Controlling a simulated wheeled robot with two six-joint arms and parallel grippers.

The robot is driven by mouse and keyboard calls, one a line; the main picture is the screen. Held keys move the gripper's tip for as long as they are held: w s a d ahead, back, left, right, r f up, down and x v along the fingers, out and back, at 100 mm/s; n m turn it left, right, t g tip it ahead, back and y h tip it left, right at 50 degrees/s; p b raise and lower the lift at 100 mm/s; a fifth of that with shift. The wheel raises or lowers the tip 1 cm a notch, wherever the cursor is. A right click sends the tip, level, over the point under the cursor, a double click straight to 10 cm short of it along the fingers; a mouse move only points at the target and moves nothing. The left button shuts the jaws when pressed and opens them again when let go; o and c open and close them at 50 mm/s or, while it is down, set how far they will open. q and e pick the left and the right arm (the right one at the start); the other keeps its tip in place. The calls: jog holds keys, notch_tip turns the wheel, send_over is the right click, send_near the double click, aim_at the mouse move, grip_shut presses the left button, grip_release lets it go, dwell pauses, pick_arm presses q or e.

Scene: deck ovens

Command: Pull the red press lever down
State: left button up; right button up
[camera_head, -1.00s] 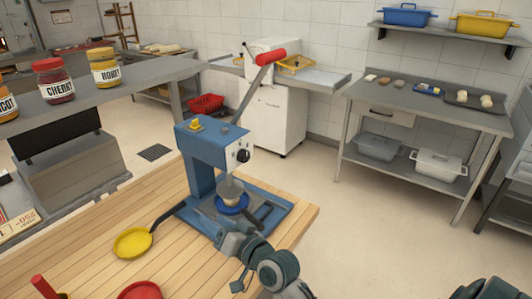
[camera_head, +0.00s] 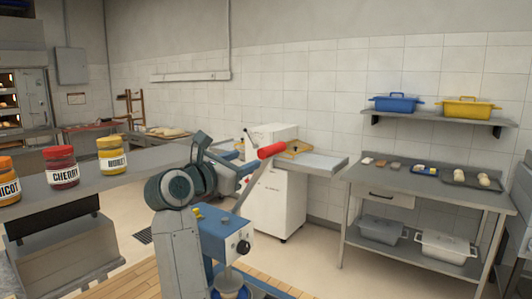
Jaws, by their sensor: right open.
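The press lever's red grip (camera_head: 272,151) sits at the top of a grey shaft that slants up and right from the blue press (camera_head: 213,226). The lever is raised. My right gripper (camera_head: 248,168) is open, just left of the red grip and upper shaft, apart from the grip in the picture. Its fingers are partly lost against the white machine behind, and I cannot tell its distance in depth. My right forearm and wrist cover the left part of the press. The press's lower part is cut off by the bottom edge. My left gripper is not in view.
The press stands on a wooden counter (camera_head: 138,282). A shelf on the left holds jars, including the cherry jar (camera_head: 62,168) and a yellow-lidded jar (camera_head: 112,156). A white machine (camera_head: 278,205) stands behind the lever. A steel table (camera_head: 430,185) is at the right.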

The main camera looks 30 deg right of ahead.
aim_at(267, 152)
jog(key=p+x, duration=0.5)
jog(key=x, duration=0.4)
jog(key=shift+w+d, duration=0.25)
jog(key=shift+w, duration=0.05)
jog(key=shift+w+d+f+p, duration=0.1)
jog(key=shift+w+d+p, duration=0.1)
jog(key=shift+d+p, duration=0.25)
grip_shut()
jog(key=shift+f, duration=0.1)
